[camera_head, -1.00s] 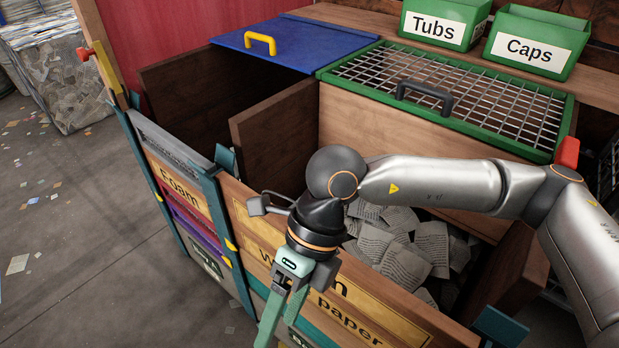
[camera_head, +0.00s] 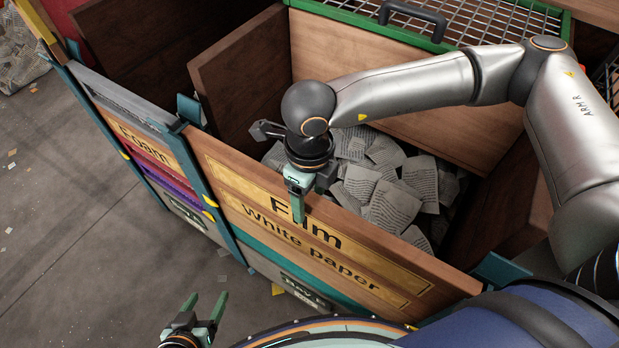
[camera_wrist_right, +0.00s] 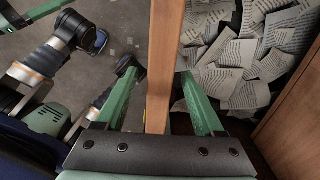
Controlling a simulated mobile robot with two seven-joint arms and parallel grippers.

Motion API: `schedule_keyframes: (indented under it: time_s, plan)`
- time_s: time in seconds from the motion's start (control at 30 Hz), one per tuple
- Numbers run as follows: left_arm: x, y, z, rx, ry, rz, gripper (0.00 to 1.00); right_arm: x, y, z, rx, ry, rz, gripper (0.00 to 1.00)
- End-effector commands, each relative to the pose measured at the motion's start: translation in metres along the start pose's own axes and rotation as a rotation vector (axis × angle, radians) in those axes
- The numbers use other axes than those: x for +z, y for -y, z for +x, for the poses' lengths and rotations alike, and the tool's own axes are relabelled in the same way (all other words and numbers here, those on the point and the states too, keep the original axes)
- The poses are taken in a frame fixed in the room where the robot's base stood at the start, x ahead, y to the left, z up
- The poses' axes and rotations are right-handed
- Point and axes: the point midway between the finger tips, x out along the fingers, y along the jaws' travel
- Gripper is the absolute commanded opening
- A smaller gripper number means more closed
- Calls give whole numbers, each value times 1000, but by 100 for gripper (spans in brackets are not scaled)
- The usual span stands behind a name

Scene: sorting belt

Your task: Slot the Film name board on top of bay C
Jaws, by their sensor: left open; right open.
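The Film name board (camera_head: 375,250) is a wooden board with a yellow label, upright at the top of the front of a bay, directly above the White paper board (camera_head: 350,268). My right gripper (camera_head: 298,208) is open over the top edge of the Film board; one finger shows in front of the label. In the right wrist view, the board's edge (camera_wrist_right: 162,60) runs between the two open green fingers, with gaps visible. My left gripper (camera_head: 206,304) is open and empty, low at the left. I cannot read the bay letter on the small plate (camera_head: 305,291).
Loose paper sheets (camera_head: 395,205) fill the bay behind the board. To the left stands a neighbouring bay with a Foam board (camera_head: 145,143). A green mesh lid (camera_head: 470,25) lies behind. Teal posts (camera_head: 222,205) flank the boards. Floor at the left is mostly clear.

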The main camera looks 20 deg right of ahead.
Motion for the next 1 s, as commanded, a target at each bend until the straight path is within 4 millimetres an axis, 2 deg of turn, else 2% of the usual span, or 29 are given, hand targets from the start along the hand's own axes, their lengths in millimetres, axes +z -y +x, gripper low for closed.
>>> schedule_keyframes:
  time_s: [0.1, 0.23, 0.63, 1.0]
  plan:
    - [1, 0, 1, -1, -1, 1, 70, 0, 0, 19, 1, -3, 0, 70]
    - [0, 1, 1, -1, -3, 1, 70, 0, 0, 30, 0, 0, -1, 70]
    - [-4, 2, 1, -3, -11, 3, 70, 0, 0, 35, 1, 0, -1, 69]
    - [-5, 2, 1, -3, -12, 3, 70, 0, 0, 35, 1, 1, -1, 27]
